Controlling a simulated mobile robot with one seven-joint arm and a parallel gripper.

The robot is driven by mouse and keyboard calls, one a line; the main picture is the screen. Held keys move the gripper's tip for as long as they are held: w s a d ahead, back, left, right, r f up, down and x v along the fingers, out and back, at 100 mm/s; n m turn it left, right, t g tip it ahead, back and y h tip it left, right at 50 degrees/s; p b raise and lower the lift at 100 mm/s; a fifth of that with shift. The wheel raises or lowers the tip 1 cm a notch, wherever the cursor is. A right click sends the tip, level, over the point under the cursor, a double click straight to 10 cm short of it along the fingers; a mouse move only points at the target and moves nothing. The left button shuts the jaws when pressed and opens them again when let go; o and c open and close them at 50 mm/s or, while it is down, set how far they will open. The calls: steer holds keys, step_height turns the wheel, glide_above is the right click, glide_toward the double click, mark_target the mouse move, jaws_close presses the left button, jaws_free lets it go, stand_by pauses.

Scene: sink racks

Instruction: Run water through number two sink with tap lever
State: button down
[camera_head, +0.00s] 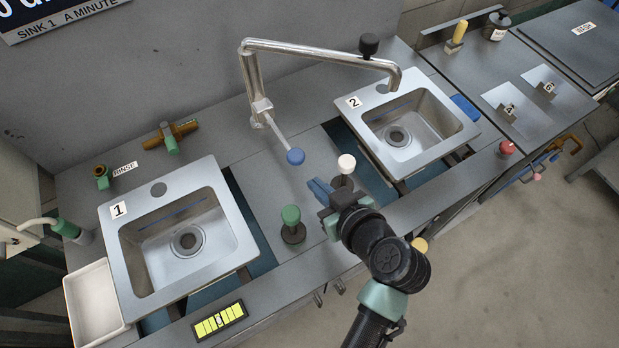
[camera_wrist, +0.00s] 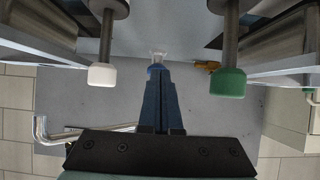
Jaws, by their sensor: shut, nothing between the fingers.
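The silver tap (camera_head: 318,53) stands behind the counter middle, and its spout reaches right to over sink two (camera_head: 358,128), marked "2". No water shows at the spout or in the basin. The tap lever (camera_head: 277,128) slants forward from the tap's base to a blue ball end (camera_head: 296,156). My gripper (camera_head: 312,188) is shut and empty, its blue fingers pointing left, a little in front of the blue ball and apart from it. In the wrist view the shut fingers (camera_wrist: 157,70) point up the picture, between a white knob and a green knob.
A white knob (camera_head: 347,162) stands close behind my gripper, and a green knob (camera_head: 291,214) stands in front-left; both also show in the wrist view (camera_wrist: 102,75) (camera_wrist: 229,84). Sink one (camera_head: 117,235) is at left with a white tray (camera_head: 92,305). A red knob (camera_head: 507,148) is at right.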

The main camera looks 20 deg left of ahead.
steer(key=v, duration=0.4)
steer(key=shift+s+d+f, duration=0.1)
steer(key=shift+d, duration=0.1)
stand_by(0.4)
steer(key=w+d+r+m+t+h, duration=0.25)
steer(key=w+r+t, duration=0.25)
steer(key=w+r, duration=0.6)
step_height(320, 180, up, 21)
steer(key=d+m+t+h, duration=0.2)
steer(key=m+t+h, duration=0.1)
steer(key=t, duration=0.4)
steer(key=s+d+r+m+t+h, duration=0.1)
steer(key=s+r+t, duration=0.3)
steer(key=r, duration=0.7)
steer(key=s+d+r+m+t+h, duration=0.1)
steer(key=s+r+m+t+h, duration=0.1)
steer(key=s+r+m+t, duration=0.2)
step_height(320, 180, up, 8)
steer(key=s, duration=0.3)
steer(key=shift+h, duration=0.35)
